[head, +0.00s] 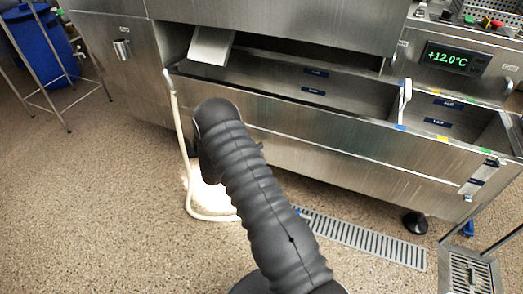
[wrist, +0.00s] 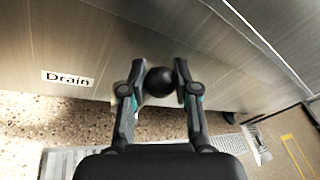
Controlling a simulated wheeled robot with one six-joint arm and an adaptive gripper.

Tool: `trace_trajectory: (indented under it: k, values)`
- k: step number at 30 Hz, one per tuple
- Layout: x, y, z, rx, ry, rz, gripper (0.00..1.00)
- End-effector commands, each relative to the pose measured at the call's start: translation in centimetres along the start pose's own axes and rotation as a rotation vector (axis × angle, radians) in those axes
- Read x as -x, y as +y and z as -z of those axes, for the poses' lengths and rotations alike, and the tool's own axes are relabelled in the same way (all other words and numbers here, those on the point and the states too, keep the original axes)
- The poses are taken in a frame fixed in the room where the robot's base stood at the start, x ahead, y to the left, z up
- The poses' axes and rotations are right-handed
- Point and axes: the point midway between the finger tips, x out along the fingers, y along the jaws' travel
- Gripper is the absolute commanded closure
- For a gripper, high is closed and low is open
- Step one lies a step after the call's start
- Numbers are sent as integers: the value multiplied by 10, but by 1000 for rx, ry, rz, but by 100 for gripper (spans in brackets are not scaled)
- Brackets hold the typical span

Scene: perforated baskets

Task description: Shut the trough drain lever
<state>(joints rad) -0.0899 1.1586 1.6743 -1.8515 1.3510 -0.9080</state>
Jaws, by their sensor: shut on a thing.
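The drain lever's round black knob (wrist: 160,80) shows in the wrist view, in front of the steel panel below the trough. My gripper (wrist: 157,72) is shut on this knob, with one finger on each side. The rest of the lever is mostly hidden behind the knob and fingers, so its angle is hard to tell. A white "Drain" label (wrist: 67,79) is on the panel to the left of the knob. The steel trough (head: 345,103) shows in the head view. There my dark sleeved arm reaches toward its lower front and hides the gripper and lever.
A pale hose (head: 180,130) hangs from the trough's left end to the speckled floor. A floor drain grate (head: 365,241) runs below the trough front. A blue bin (head: 45,50) stands at the far left.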

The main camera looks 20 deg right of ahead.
Motion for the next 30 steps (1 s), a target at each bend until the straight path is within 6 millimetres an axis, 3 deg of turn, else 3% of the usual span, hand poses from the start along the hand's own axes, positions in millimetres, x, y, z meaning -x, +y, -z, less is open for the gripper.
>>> trace_trajectory:
  k: [10, 11, 13, 24, 30]
  values:
    - [-4, 0, 3, 1, 4, 4, 100]
    - [-4, 0, 3, 1, 4, 4, 63]
    - [-4, 0, 3, 1, 4, 4, 46]
    - [0, 1, 1, -1, 1, 2, 44]
    - [26, 1, 0, 0, -1, 0, 44]
